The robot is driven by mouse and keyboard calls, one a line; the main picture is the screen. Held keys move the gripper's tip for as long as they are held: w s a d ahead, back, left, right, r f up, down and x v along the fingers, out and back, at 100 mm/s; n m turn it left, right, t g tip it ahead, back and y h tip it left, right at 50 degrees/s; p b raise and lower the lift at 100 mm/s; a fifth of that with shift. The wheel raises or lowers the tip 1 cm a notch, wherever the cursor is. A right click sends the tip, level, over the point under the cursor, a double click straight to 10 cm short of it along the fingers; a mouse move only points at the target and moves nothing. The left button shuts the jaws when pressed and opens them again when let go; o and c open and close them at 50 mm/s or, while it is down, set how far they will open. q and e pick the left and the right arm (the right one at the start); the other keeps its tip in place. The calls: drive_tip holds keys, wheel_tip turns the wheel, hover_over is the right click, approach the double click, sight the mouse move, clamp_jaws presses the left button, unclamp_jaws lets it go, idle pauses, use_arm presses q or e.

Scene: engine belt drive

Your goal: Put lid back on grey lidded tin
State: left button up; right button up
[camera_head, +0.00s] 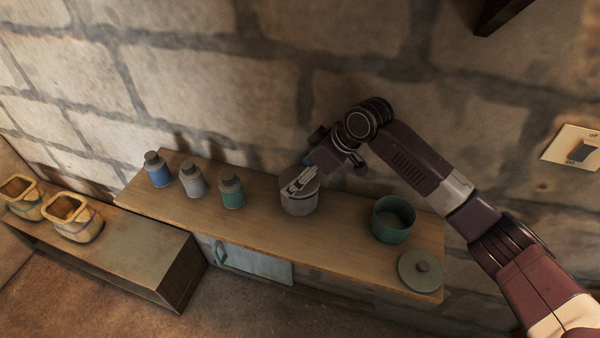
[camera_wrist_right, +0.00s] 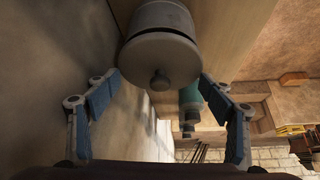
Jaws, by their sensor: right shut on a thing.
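The grey tin (camera_head: 298,206) stands upright on the wooden shelf, below my right gripper (camera_head: 301,184). In the right wrist view the grey tin (camera_wrist_right: 160,15) is at the top centre. The grey round lid (camera_wrist_right: 150,60), with a small knob, lines up with its mouth. The lid looks seated on the tin or very close to it; I cannot tell whether a gap is left. My right gripper (camera_wrist_right: 160,88) has its blue-grey fingers on either side of the lid and is shut on it. In the head view the gripper mostly covers the lid. My left gripper is not in view.
A teal open tin (camera_head: 392,222) stands right of the grey tin, its lid (camera_head: 420,270) lying on the shelf (camera_head: 340,240). Blue (camera_head: 158,172), grey (camera_head: 193,182) and green (camera_head: 231,192) bottles stand left. The stone wall is close behind.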

drive_tip(key=shift+f+p, duration=0.15)
drive_tip(key=shift+p, duration=0.45)
idle(1.0)
idle(0.3)
drive_tip(key=o, duration=1.3)
drive_tip(key=shift+c, duration=0.2)
drive_tip(key=shift+w+r, duration=0.15)
drive_tip(key=shift+r, duration=0.05)
drive_tip(key=shift+r+p, duration=3.5)
drive_tip(key=shift+r, duration=0.15)
